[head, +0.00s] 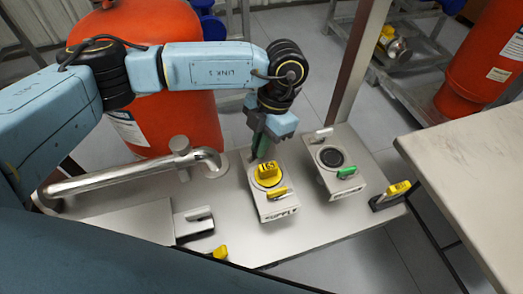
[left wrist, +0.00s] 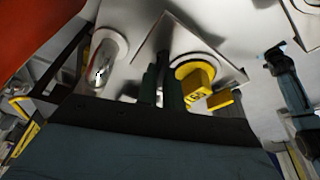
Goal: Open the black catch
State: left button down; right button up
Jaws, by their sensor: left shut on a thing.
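My left gripper (head: 260,148) reaches down to the back edge of the pale box with the yellow knob (head: 268,174), marked 165. Its dark fingers (left wrist: 160,88) also show in the left wrist view, close together beside the yellow knob (left wrist: 198,88). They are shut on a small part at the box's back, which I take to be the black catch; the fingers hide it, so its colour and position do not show. A yellow tag (head: 277,193) sits at the front of this box. My right gripper is not in view.
A second box (head: 345,190) with a black round knob (head: 331,157) and a green tag (head: 347,172) stands to the right. A bent metal pipe (head: 130,180) lies left. An upright post (head: 355,65) rises behind. A pale tabletop (head: 475,180) is at right; an orange cylinder (head: 190,115) stands behind.

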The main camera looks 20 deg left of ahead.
pick_arm(q)
jog(key=shift+f+m+b, duration=0.1)
jog(key=shift+m+b, duration=0.45)
jog(key=shift+m, duration=0.05)
jog(key=shift+m+t+y+b, duration=0.35)
jog(key=shift+m+b, duration=0.3)
jog(key=shift+m, duration=0.45)
jog(key=c, duration=1.5)
grip_release()
jog(key=shift+m, duration=0.3)
jog(key=shift+c, duration=0.2)
jog(key=shift+r, duration=0.2)
